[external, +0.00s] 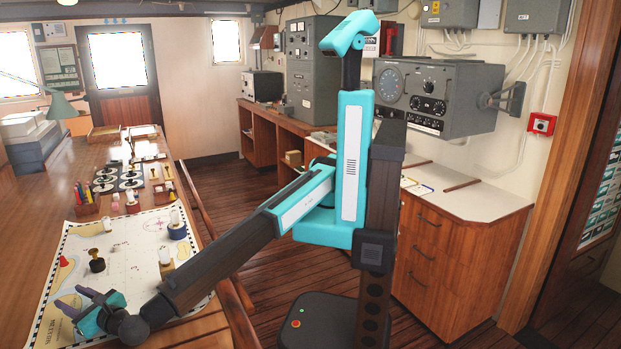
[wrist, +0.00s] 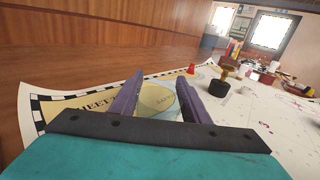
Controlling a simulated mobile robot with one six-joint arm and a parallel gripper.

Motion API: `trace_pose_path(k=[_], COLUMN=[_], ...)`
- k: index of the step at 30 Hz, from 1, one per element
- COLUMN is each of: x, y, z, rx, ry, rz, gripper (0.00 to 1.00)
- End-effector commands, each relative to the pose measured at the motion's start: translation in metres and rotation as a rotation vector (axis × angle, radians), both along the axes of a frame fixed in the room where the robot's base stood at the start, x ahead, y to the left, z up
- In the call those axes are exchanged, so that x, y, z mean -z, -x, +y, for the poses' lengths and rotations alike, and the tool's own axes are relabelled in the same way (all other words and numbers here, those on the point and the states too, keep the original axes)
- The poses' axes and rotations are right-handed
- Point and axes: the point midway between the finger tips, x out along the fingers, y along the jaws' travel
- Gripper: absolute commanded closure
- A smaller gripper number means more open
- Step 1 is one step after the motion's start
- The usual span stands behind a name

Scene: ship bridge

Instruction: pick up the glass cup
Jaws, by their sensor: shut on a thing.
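My gripper (external: 72,302) is low over the near left corner of the paper chart. In the wrist view its two purple fingers (wrist: 160,88) stand apart with a clear, round-edged thing between them, which I take to be the glass cup (wrist: 160,98). The chart's yellow patch and lettering show through it, so its outline is faint. The fingers are shut on its sides. In the external view I cannot make out the cup at the fingers. I cannot tell whether it touches the chart.
The chart (external: 125,250) covers the near table. A red cone (wrist: 191,69) and a black piece with a brass top (wrist: 218,87) stand just beyond the fingers.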

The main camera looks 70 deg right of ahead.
Motion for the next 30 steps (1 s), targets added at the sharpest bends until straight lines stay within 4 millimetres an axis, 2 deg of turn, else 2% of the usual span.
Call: trace_pose_path(k=[8, 13, 30], x=[-0.003, -0.014, -0.087], y=[0.000, 0.000, 0.000], z=[0.000, 0.000, 0.000], rx=[0.000, 0.000, 0.000], ry=[-0.001, -0.002, -0.002], rz=[0.000, -0.001, 0.000], gripper=[0.81, 0.81, 0.81])
